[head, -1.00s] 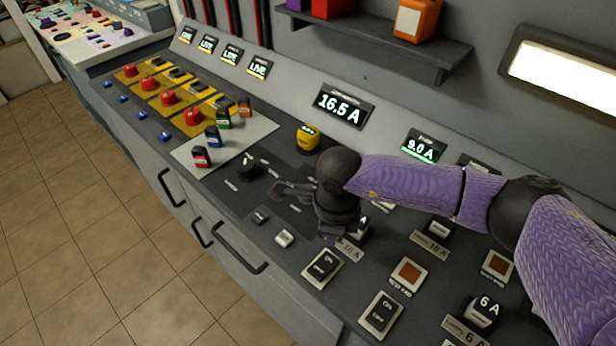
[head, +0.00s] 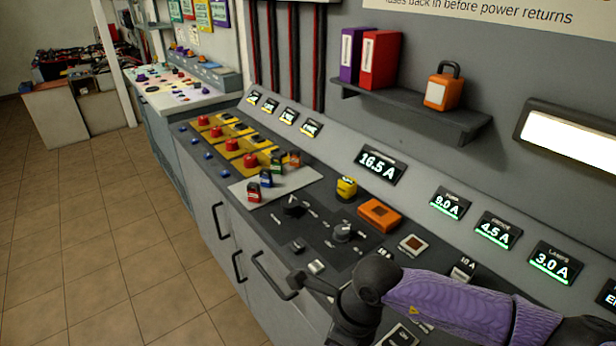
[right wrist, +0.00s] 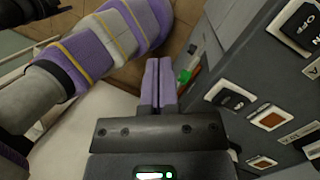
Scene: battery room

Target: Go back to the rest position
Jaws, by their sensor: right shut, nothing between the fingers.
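My right arm comes in from the lower right in the head view. Its gripper (head: 305,281) is over the front edge of the dark control console (head: 330,215), near its front switches. In the right wrist view the two purple fingers (right wrist: 158,68) are pressed together with nothing between them. They point away from the console's side panel, with the floor behind them. My left gripper does not show in either view.
The console carries yellow-based red buttons (head: 249,159), a black knob (head: 292,207), an orange block (head: 379,214) and lit displays. A shelf (head: 420,112) with binders and an orange padlock (head: 442,88) is above. Handles (head: 272,277) stick out in front. Tiled floor (head: 90,230) is free at left.

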